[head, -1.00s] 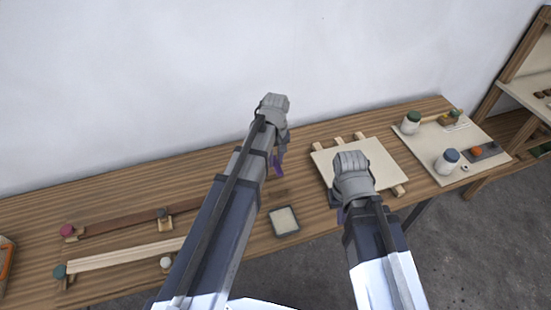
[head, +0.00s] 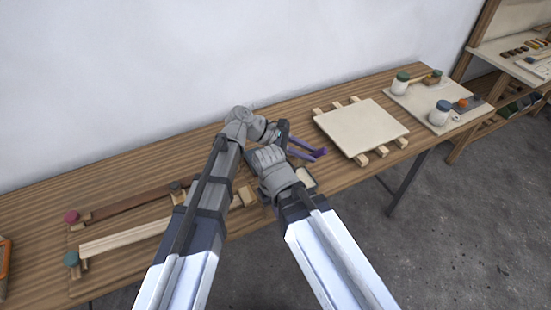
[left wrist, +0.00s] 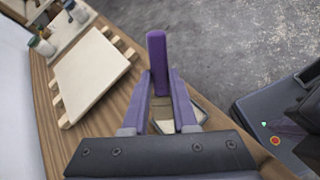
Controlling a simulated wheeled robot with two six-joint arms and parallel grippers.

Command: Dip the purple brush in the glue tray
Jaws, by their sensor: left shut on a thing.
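The purple brush (left wrist: 157,50) is held between the two purple fingers of my left gripper (left wrist: 160,85), which is shut on it. In the head view my left gripper (head: 318,152) reaches right above the table, and the brush end there is too small to make out well. The glue tray (left wrist: 201,108) has a dark rim and pale inside; it shows behind and below the fingers in the left wrist view. In the head view the tray (head: 306,182) is partly hidden by my right arm.
A pale board (head: 360,125) rests on wooden strips right of the grippers. Farther right, a panel (head: 415,108) holds jars (head: 440,113). Clamped wooden strips (head: 125,237) lie at the left. The white wall (head: 150,80) stands behind the table.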

